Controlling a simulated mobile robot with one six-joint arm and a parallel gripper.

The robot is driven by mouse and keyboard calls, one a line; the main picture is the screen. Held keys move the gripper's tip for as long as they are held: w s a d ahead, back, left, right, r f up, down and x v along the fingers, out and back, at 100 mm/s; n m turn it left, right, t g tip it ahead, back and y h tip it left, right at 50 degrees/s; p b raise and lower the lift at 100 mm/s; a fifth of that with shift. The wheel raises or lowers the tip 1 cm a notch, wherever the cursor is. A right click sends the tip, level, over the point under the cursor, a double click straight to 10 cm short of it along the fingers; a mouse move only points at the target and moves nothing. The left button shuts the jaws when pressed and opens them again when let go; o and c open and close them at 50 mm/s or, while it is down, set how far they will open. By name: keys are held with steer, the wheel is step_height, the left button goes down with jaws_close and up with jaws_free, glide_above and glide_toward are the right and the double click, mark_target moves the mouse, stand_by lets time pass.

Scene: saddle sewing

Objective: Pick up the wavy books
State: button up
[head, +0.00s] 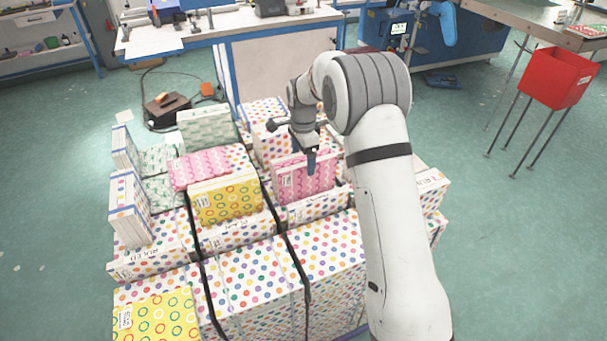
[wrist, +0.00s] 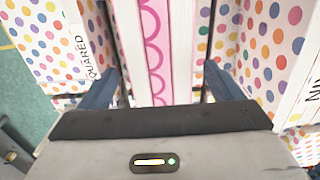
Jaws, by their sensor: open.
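A pink book with a wavy pattern (head: 306,176) stands upright in a dotted box in the head view, just below my gripper (head: 311,160). Its pink wavy cover also shows in the wrist view (wrist: 155,45), between the two blue fingers of my gripper (wrist: 155,88). The gripper is open, with a finger on each side of the book; I cannot tell whether they touch it. Another pink wavy book (head: 199,168) lies across the boxes to the left, behind a yellow book with rings.
Yellow ringed books (head: 228,200) stand left of the gripper, and another yellow one (head: 157,318) lies at the front left. Green patterned books (head: 206,128) stand at the back. Dotted boxes (head: 330,250) are packed close together. A red bin (head: 552,78) stands at the far right.

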step_height(320, 180, down, 4)
steer(key=shift+w+d+f+p, duration=0.1)
steer(key=shift+w+f+p, duration=0.1)
steer(key=shift+p, duration=0.3)
steer(key=shift+s, duration=0.1)
jaws_close()
steer(key=shift+r, duration=0.15)
stand_by(0.6)
